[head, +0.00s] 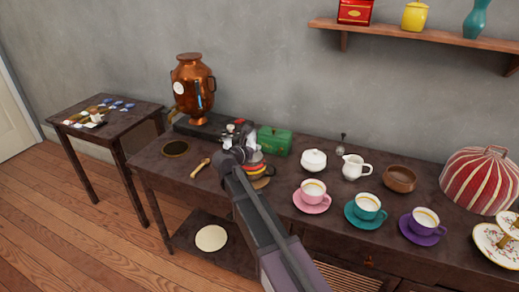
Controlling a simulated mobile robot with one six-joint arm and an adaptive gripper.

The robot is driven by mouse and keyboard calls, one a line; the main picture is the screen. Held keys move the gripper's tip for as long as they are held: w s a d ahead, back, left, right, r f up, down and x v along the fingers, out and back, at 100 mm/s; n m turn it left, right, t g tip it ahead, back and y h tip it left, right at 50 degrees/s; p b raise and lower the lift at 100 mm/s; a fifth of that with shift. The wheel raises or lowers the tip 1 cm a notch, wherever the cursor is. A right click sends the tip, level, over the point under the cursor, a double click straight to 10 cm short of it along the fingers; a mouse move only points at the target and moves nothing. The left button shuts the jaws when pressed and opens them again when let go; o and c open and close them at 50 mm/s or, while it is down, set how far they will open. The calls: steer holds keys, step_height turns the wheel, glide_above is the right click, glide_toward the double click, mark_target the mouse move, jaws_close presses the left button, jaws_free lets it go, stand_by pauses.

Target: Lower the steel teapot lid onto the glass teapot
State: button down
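My gripper (243,152) is over the middle-left of the long dark table, seen from behind with my arm in front of it. Its fingertips are hidden, so I cannot tell if it is open or shut, or if it holds anything. A rounded object with red, orange and yellow bands (257,170) shows just below and right of it, on a tan round mat (262,183). My gripper covers much of this object; I cannot tell if it is the glass teapot. I cannot make out the steel lid.
A green box (273,141) stands close behind my gripper, and a copper urn (193,90) to the left. A wooden spoon (200,168) lies left. A shelf (420,38) hangs above.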

steer(key=shift+f+b, duration=0.3)
stand_by(0.6)
steer(key=c, duration=0.7)
jaws_free()
steer(key=shift+o, duration=0.9)
steer(key=o, duration=0.4)
steer(key=shift+w, duration=0.1)
steer(key=shift+c, duration=0.2)
steer(key=shift+r, duration=0.15)
steer(key=shift+r+p, duration=3.4)
steer(key=shift+p, duration=0.15)
